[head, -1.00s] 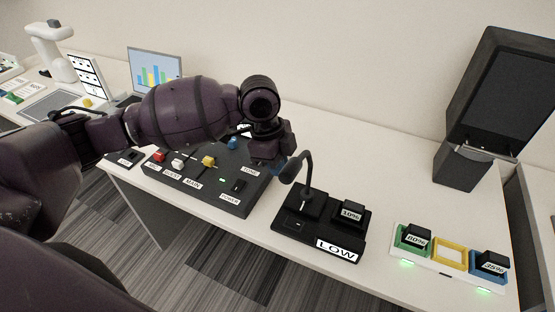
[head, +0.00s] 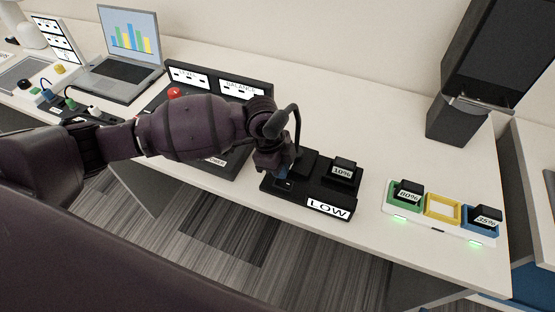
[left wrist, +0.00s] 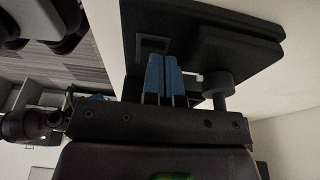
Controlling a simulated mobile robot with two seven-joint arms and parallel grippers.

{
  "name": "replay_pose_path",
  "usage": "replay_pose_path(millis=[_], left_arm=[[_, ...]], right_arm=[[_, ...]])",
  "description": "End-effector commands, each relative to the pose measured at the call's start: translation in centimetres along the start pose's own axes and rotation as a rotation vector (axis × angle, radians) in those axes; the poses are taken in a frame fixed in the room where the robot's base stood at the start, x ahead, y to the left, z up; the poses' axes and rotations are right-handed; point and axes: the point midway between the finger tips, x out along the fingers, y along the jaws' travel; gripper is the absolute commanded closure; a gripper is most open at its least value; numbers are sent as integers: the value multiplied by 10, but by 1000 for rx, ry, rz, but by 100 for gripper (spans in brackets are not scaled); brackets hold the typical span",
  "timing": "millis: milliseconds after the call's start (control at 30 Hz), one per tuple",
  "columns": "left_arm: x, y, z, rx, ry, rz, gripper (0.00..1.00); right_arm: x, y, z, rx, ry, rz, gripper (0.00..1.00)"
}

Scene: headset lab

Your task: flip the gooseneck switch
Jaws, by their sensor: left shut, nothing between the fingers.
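The gooseneck unit's black base (head: 318,195) stands on the white table with a "LOW" label on its front edge and a "10%" block at its right. Its thin black gooseneck (head: 297,122) rises and curves behind my left gripper. My left gripper (head: 285,172) is shut and empty, its blue fingertips pointing down over the left part of the base. In the left wrist view, the blue fingertips (left wrist: 164,76) are close to the small dark square switch (left wrist: 152,45) on the base; I cannot tell whether they touch. My right gripper is not in view.
A black control panel (head: 258,95) is behind and left of the base, partly hidden by my left arm. A laptop (head: 128,55) stands further left. A white tray (head: 440,220) with "80%" and "35%" blocks is at the right. A dark box-like device (head: 455,120) stands behind it.

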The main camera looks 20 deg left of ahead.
Motion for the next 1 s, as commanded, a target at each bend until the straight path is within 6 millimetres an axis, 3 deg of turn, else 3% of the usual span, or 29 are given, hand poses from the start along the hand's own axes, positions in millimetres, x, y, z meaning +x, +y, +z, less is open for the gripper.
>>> replay_pose_path(millis=[267, 600, 1000], left_arm=[[2, 0, 0, 0, 0, -1, 100], [12, 1, 7, -4, 91, 3, 100], [8, 0, 1, 2, 85, 0, 100]], right_arm=[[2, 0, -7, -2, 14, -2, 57], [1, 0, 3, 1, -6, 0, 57], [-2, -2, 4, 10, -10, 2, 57]])
